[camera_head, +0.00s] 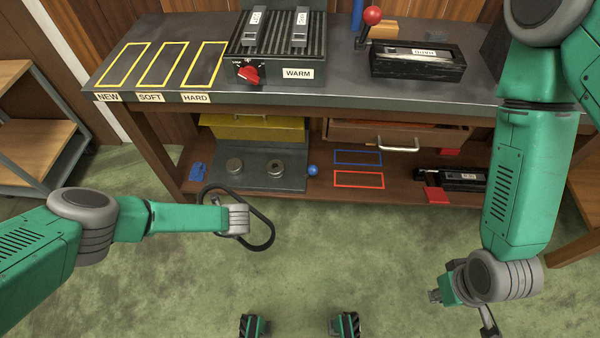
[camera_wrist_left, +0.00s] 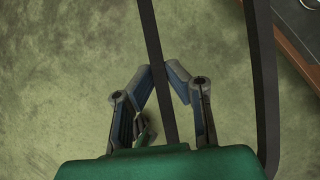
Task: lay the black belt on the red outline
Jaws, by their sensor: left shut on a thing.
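The black belt (camera_head: 267,227) is a closed loop hanging over the green floor, in front of the low shelf. My left gripper (camera_head: 217,200) is shut on one side of it. In the left wrist view the belt (camera_wrist_left: 264,85) runs as two strands, one passing between the fingertips of my left gripper (camera_wrist_left: 166,76). The red outline (camera_head: 359,187) is an empty rectangle on the lower shelf, right of the belt and apart from it. My right gripper (camera_head: 464,304) is low at the right, away from the belt; its finger opening is unclear.
A blue outline (camera_head: 358,151) lies just behind the red one. A grey plate (camera_head: 262,181) with two round posts and a blue ball (camera_head: 312,170) are to the left. A red block (camera_head: 436,195) and a black box (camera_head: 462,180) are to the right. The bench top (camera_head: 345,88) overhangs the shelf.

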